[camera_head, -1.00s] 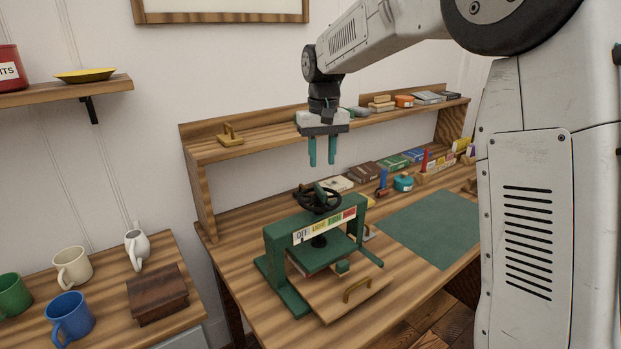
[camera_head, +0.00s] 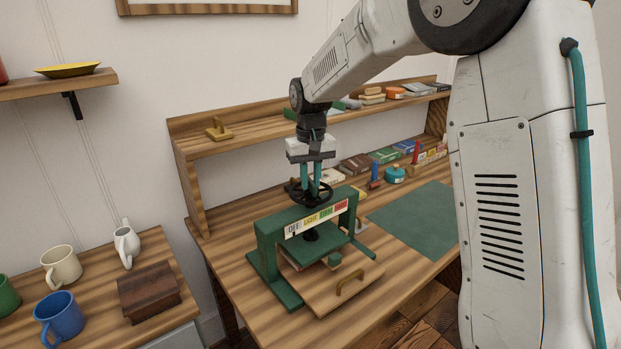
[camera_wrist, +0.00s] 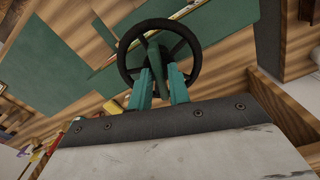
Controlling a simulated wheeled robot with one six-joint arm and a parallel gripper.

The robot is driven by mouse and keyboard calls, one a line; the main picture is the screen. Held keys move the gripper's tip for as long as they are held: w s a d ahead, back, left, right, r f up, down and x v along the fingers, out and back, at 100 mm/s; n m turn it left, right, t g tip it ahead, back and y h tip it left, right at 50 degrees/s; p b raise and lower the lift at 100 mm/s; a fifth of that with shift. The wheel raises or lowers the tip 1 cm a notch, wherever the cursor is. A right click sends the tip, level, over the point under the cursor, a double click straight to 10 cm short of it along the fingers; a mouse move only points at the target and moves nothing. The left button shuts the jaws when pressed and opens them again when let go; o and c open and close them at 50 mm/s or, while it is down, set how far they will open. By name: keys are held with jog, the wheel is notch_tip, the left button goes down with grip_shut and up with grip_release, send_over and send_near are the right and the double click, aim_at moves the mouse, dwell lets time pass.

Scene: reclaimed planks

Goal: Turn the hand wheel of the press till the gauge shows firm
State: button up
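The green press (camera_head: 268,243) stands on the wooden bench, with its black hand wheel (camera_head: 327,200) on top. The gauge strip (camera_head: 316,219) on its front has white OFF, yellow LIGHT, green FIRM and red end bands; a small dark pointer appears at the OFF end. My gripper (camera_head: 311,186) points down over the wheel, its teal fingers at rim height. The fingers stand apart, with a gap showing beside the bar.
A board with a brass handle (camera_head: 351,284) sticks out at the press's front. A green mat (camera_head: 412,219) lies to the right. A shelf (camera_head: 255,136) with small goods runs behind. Mugs (camera_head: 61,316) and a brown box (camera_head: 148,293) stand on a side table at left.

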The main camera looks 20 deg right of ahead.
grip_shut()
jog(key=shift+m, duration=0.3)
jog(key=m, duration=0.3)
jog(key=shift+m, duration=0.3)
jog(key=m, duration=0.4)
jog(key=shift+m, duration=0.3)
jog(key=m, duration=0.4)
jog(key=shift+m, duration=2.5)
